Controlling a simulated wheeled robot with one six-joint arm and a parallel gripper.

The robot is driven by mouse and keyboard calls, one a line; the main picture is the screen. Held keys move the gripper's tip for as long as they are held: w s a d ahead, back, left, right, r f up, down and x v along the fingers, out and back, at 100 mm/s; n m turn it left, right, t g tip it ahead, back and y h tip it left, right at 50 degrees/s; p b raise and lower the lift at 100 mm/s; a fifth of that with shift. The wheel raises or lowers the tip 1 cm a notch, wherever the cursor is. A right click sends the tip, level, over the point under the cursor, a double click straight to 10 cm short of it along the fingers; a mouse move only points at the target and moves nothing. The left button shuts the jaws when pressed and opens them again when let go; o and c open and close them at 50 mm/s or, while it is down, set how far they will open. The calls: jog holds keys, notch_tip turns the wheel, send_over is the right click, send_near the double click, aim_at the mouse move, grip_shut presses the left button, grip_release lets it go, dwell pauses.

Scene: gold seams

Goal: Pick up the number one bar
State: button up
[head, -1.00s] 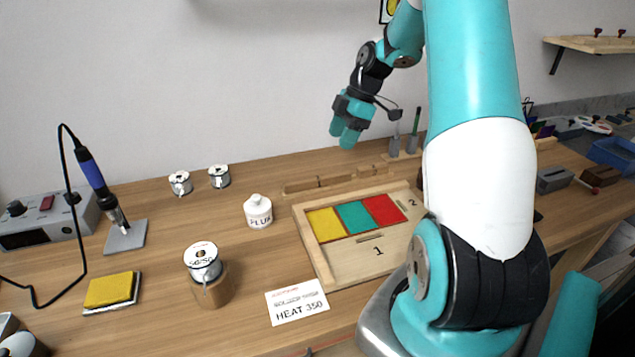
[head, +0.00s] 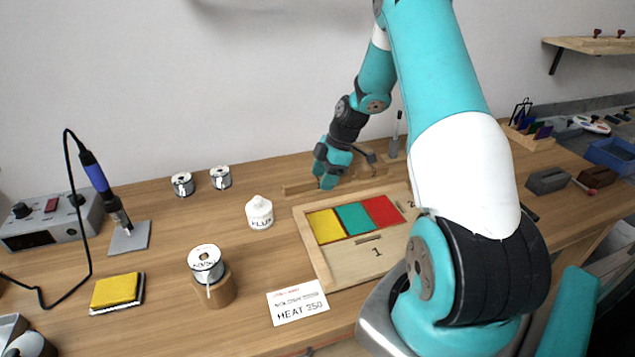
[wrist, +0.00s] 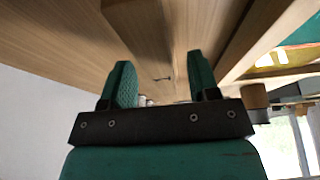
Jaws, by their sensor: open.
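A wooden frame tray (head: 325,262) holds yellow, teal and red panels. A "1" is marked on its front part beside a short narrow piece or slot (head: 368,239); a "2" is at its right. A low wooden strip (head: 297,188) lies behind the tray, partly hidden by my gripper. I cannot make out a number on any bar there. My gripper (head: 329,182) is open and points down over this strip. In the wrist view, both fingers of my gripper (wrist: 162,80) are apart, with a wooden length (wrist: 150,35) showing beyond them. Contact cannot be told.
A white flux bottle (head: 259,213) stands left of the tray. A solder spool (head: 206,262) on a wooden block and a "HEAT 350" card (head: 297,303) are in front. A soldering iron (head: 104,185) stands far left. Upright tools (head: 395,138) stand behind the tray's right.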

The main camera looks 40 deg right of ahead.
jog(key=shift+f, duration=0.25)
dwell(0.3)
grip_shut()
jog(key=shift+r, duration=0.1)
dwell(0.4)
